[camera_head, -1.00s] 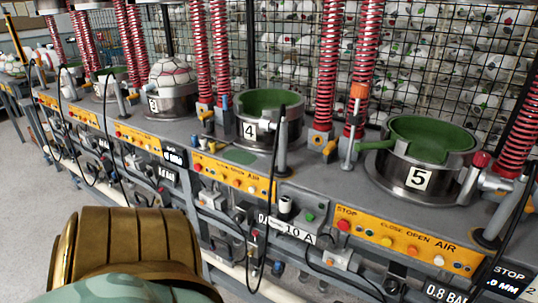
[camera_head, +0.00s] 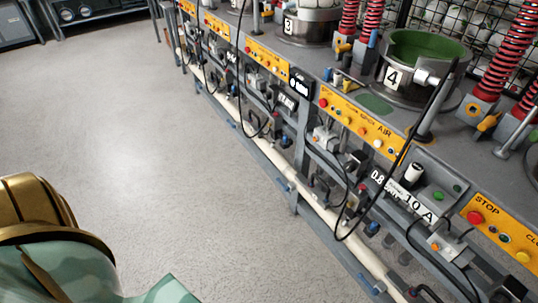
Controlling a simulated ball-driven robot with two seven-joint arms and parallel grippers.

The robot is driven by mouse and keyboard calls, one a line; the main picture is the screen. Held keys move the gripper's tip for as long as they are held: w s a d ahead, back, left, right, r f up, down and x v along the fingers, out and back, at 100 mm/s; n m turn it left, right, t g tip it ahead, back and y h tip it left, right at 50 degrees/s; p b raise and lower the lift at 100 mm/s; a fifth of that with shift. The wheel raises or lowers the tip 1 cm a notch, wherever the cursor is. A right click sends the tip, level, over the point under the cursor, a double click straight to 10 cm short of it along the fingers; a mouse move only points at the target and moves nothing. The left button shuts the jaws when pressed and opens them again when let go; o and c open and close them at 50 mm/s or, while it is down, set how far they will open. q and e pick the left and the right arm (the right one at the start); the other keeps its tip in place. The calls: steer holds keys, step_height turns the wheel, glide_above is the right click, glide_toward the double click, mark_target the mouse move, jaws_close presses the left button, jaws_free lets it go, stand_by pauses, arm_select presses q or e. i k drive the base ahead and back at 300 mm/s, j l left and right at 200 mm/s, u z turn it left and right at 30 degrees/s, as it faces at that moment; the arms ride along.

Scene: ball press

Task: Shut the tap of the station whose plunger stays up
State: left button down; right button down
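Station 4's steel pot (camera_head: 418,85) has a green lining and shows no ball inside. Station 3's pot (camera_head: 305,30) holds a pale ball (camera_head: 310,6), cut off by the top edge. A yellow handle (camera_head: 343,46) and a blue handle (camera_head: 372,38) stand between stations 3 and 4; I cannot tell which of them is a tap. Another yellow handle (camera_head: 488,122) sits on a grey block right of station 4. The plungers are out of frame, so I cannot see which stays up. Neither gripper is in view.
Yellow button panels (camera_head: 366,125) line the bench front. Black hoses (camera_head: 344,225) loop down before pipes and a lower rail. The grey floor (camera_head: 150,120) left of the bench is clear.

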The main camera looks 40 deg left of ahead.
mark_target(286, 189)
steer(key=i+j, duration=0.1)
steer(key=j, duration=0.25)
steer(key=i+j+u, duration=0.1)
steer(key=j, duration=0.25)
steer(key=i+j, duration=0.15)
steer(key=j, duration=0.2)
steer(key=i+j+u, duration=0.1)
steer(key=j, duration=0.2)
steer(key=i+j+u, duration=0.1)
steer(key=j, duration=0.25)
steer(key=i+l+u, duration=0.2)
steer(key=i, duration=0.1)
